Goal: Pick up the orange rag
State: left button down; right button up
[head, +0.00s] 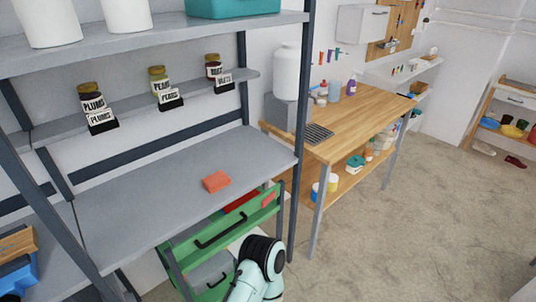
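A small orange rag (216,182), folded into a flat block, lies on the grey metal shelf (150,205) near its front edge. Nothing touches it. One of my arms shows as a pale teal link with a black joint at the bottom centre, below and in front of the shelf. Neither gripper is in view.
Jars labelled plums (97,108), pears (165,90) and beets (218,74) stand on a narrow upper ledge. A dark upright post (303,130) rises right of the rag. Green drawers (220,222) are below. The shelf around the rag is clear. A wooden workbench (365,108) stands beyond.

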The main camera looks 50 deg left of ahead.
aim_at(216, 181)
jog(key=i+u, duration=0.3)
jog(key=i, duration=0.5)
jog(key=i+l+u, duration=0.3)
jog(key=i, duration=0.45)
jog(key=i+u, duration=0.75)
jog(key=i+l+u, duration=0.15)
jog(key=u, duration=0.2)
jog(key=i+u, duration=0.1)
jog(key=u, duration=1.75)
